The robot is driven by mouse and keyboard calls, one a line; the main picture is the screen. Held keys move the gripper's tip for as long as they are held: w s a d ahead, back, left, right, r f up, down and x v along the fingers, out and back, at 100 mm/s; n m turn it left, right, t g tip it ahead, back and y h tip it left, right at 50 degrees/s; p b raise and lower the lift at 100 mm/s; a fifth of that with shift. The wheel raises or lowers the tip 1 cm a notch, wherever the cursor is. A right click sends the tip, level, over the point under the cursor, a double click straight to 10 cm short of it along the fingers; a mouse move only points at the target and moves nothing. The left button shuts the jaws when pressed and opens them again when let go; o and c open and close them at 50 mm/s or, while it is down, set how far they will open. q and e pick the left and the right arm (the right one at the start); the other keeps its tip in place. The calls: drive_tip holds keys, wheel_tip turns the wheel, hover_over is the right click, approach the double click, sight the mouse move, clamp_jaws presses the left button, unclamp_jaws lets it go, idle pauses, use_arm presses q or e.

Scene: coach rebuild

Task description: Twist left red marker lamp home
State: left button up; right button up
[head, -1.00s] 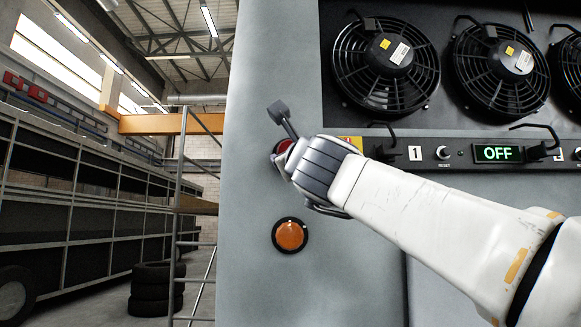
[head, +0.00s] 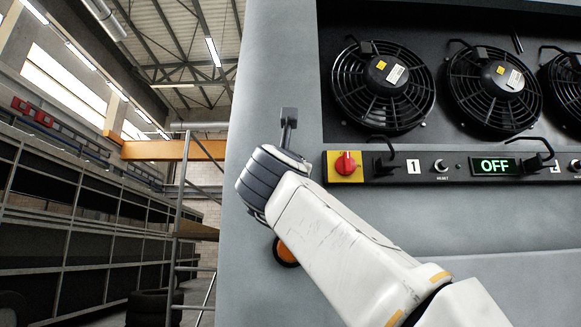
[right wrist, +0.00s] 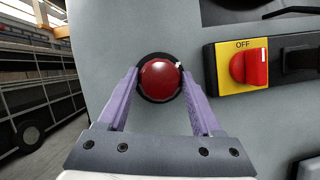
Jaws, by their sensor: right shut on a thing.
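The red marker lamp (right wrist: 160,80) is a round red dome in a dark ring on the grey panel, in the right wrist view. A small white mark shows at its upper right rim. My right gripper (right wrist: 159,73) has its two purple fingers on either side of the lamp and is shut on it. In the head view, the wrist and gripper body (head: 262,180) cover the lamp, and the fingertips are hidden. My left gripper is in neither view.
A red rotary switch on a yellow plate (head: 345,166) sits right of my gripper, also in the right wrist view (right wrist: 242,67). An amber lamp (head: 286,255) is partly hidden below my wrist. Fans (head: 383,84) and an "OFF" display (head: 494,166) are at right.

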drive_tip(key=shift+m, duration=0.3)
drive_tip(key=o, duration=1.4)
drive_tip(key=b+v, duration=0.6)
drive_tip(key=v, duration=0.4)
drive_tip(key=shift+s+a+b, duration=0.1)
drive_tip(key=shift+s+b, duration=0.15)
drive_tip(key=shift+b, duration=0.1)
drive_tip(key=shift+f, duration=0.1)
